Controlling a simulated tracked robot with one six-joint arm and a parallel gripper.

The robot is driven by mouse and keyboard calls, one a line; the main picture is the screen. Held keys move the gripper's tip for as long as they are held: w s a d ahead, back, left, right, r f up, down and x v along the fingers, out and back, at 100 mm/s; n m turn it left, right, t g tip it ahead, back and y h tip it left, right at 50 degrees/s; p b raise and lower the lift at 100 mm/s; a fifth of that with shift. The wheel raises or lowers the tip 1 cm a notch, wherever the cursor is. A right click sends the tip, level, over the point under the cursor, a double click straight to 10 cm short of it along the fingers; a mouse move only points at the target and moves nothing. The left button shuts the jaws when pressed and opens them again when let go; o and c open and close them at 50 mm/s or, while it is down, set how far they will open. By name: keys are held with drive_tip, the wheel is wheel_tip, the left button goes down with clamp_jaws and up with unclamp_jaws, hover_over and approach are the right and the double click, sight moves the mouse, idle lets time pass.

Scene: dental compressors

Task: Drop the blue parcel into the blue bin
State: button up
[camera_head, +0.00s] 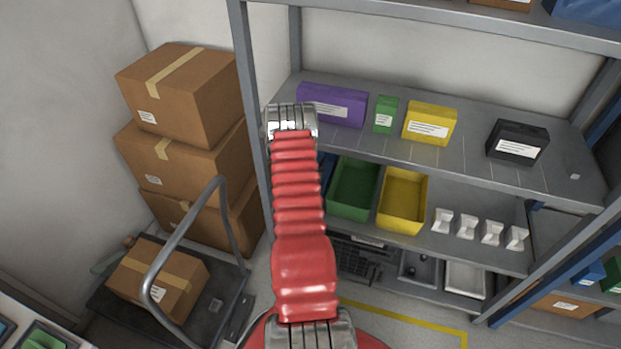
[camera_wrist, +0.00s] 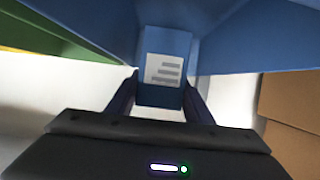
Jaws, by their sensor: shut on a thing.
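The blue parcel (camera_wrist: 162,95), a small block with a white label, is between the two fingers of my gripper (camera_wrist: 162,88) in the wrist view. My gripper is shut on it. The blue bin (camera_wrist: 255,40) fills the upper part of the wrist view, with its walls on both sides of the parcel's far end. I cannot tell how deep the parcel reaches into it. In the head view only a sliver of the blue bin (camera_head: 326,172) shows beside my red arm on the lower shelf. My gripper and the parcel are hidden there.
A green bin (camera_head: 353,188) and a yellow bin (camera_head: 403,202) stand right of the blue bin. Purple (camera_head: 332,105), green, yellow and black boxes sit on the shelf above. Stacked cartons (camera_head: 180,95) and a trolley (camera_head: 115,310) stand left of the rack.

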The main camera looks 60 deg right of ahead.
drive_tip(key=o, duration=1.2)
drive_tip(key=v, duration=1.3)
drive_tip(key=shift+a, duration=0.4)
drive_tip(key=shift+s, duration=0.1)
